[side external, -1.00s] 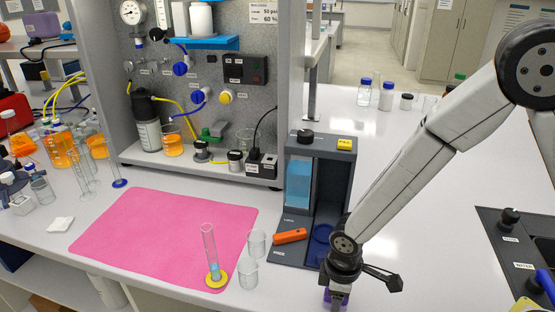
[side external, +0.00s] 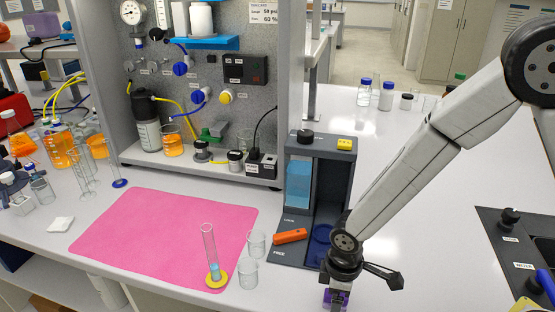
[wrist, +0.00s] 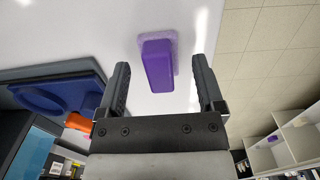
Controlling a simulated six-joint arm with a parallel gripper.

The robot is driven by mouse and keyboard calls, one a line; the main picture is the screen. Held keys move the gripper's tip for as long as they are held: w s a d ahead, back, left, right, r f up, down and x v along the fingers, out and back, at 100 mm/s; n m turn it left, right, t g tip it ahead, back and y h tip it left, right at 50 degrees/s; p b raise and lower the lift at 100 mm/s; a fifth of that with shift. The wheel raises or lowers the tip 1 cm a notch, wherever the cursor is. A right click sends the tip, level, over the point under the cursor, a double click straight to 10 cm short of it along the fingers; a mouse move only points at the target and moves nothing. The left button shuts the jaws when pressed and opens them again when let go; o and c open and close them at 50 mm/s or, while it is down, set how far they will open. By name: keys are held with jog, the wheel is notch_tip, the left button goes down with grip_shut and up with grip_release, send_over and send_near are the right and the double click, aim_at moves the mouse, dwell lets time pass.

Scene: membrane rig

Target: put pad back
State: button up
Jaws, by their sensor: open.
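The pad is a purple block (wrist: 157,68) on a wider, paler purple base, lying on the white bench. In the wrist view it sits between the two fingers of my gripper (wrist: 160,68), with gaps visible on both sides. In the side external view, my gripper (side external: 337,290) points down over the purple pad (side external: 340,299) near the front bench edge and partly hides it. The jaws are open and hold nothing. Contact with the pad cannot be made out.
A dark stand (side external: 345,170) with a blue window, a round blue recess (side external: 322,234) and an orange block (side external: 290,236) is just left of my gripper. Beakers (side external: 248,273), a cylinder (side external: 212,250) and a pink mat (side external: 150,235) lie further left.

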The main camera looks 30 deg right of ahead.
notch_tip(320, 180, up, 11)
jog(key=shift+r, duration=0.2)
dwell(0.6)
dwell(0.4)
jog(key=s+d+f+m+t, duration=0.2)
jog(key=d+m, duration=0.7)
jog(key=d, duration=0.6)
jog(key=shift+s+d+t, duration=0.2)
jog(key=shift+s+t, duration=0.1)
jog(key=shift+s, duration=0.1)
dwell(0.3)
